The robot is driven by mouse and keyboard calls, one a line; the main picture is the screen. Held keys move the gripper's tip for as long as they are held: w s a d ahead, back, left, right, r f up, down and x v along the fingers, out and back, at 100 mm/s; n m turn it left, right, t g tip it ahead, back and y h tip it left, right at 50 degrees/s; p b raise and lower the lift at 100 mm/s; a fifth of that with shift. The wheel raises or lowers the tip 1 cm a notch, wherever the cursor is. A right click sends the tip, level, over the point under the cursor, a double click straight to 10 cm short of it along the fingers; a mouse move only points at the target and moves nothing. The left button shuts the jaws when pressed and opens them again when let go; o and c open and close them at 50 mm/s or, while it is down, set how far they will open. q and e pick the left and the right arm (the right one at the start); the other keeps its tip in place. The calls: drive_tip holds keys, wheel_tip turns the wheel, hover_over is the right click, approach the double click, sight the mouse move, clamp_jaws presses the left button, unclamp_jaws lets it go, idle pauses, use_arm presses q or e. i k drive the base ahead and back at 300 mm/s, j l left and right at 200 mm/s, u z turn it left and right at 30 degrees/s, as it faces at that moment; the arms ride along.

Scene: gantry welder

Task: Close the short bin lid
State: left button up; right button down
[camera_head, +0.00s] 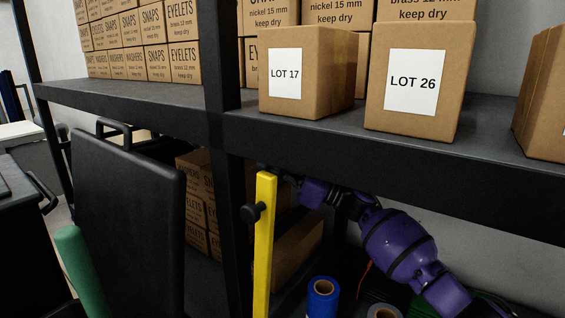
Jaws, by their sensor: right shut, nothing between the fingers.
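A black panel (130,225) with rounded corners and a bar handle (114,129) at its top stands nearly upright at left. It looks like a raised bin lid; the bin under it is not clearly visible. My right arm comes in from the lower right, and its gripper (272,172) is under the shelf edge by the top of a yellow post. The gripper is small and partly hidden, shut and empty, apart from the panel and to its right. My left gripper is not in view.
A dark shelf (330,138) with cartons crosses above my right arm. A black upright (228,200) and the yellow post (264,240) stand between panel and arm. Cartons (195,200) sit below the shelf. A blue spool (322,298) and a green cylinder (80,270) show low down.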

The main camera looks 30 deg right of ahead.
sight(129, 206)
drive_tip(key=k, duration=1)
